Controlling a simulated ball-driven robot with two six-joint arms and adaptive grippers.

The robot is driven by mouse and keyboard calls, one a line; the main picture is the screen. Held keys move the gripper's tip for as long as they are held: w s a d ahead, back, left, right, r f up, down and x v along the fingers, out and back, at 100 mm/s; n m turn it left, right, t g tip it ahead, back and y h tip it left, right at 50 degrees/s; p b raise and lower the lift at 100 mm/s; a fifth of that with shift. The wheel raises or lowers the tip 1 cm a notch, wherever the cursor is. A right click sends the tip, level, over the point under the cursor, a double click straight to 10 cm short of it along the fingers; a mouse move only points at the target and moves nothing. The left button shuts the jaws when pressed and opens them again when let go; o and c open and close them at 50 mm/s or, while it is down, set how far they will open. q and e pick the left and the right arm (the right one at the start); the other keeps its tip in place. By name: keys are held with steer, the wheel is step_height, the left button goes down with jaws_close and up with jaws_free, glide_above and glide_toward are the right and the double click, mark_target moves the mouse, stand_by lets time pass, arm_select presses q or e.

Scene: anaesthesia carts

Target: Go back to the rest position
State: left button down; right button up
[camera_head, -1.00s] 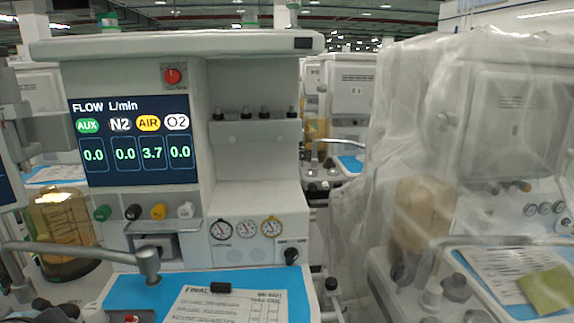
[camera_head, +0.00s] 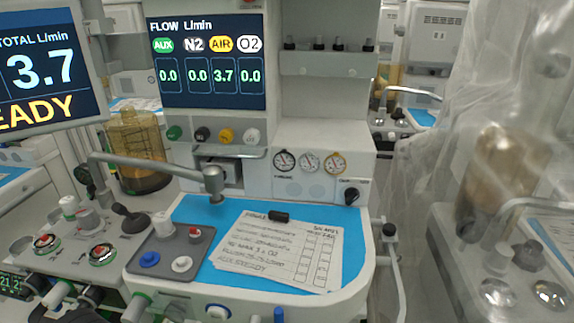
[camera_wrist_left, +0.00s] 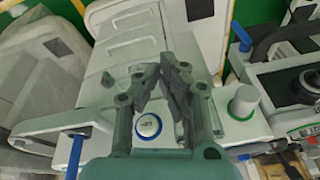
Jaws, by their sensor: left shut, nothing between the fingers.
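My left gripper (camera_wrist_left: 160,68) shows in the left wrist view, its grey-green fingers close together at the tips with nothing held. A white panel edge with a round white-and-blue knob (camera_wrist_left: 148,126) lies behind and below the fingers. In the head view I cannot make out either gripper for certain. My right gripper is not in view. The anaesthesia cart (camera_head: 330,160) stands ahead, with its flow screen (camera_head: 207,62) reading AIR 3.7 and the others 0.0.
A checklist sheet (camera_head: 275,250) and a small black object (camera_head: 278,216) lie on the blue worktop (camera_head: 345,222). A grey tray of knobs (camera_head: 207,258) sits left of it. A jointed metal arm (camera_head: 150,167) crosses above. A plastic-covered cart (camera_head: 500,110) stands at the right.

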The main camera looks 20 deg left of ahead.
arm_select(q)
steer(key=s+a+f+g+b, duration=0.1)
steer(key=s+f+b, duration=0.15)
steer(key=f, duration=0.75)
steer(key=s+a+f+b, duration=0.15)
steer(key=s+f, duration=0.25)
steer(key=f, duration=0.7)
steer(key=s+f+b, duration=0.4)
steer(key=s+f, duration=1)
steer(key=s, duration=0.1)
steer(key=shift+d+f+g, duration=0.25)
steer(key=shift+g, duration=0.15)
steer(key=c, duration=2)
jaws_free()
steer(key=shift+s, duration=0.1)
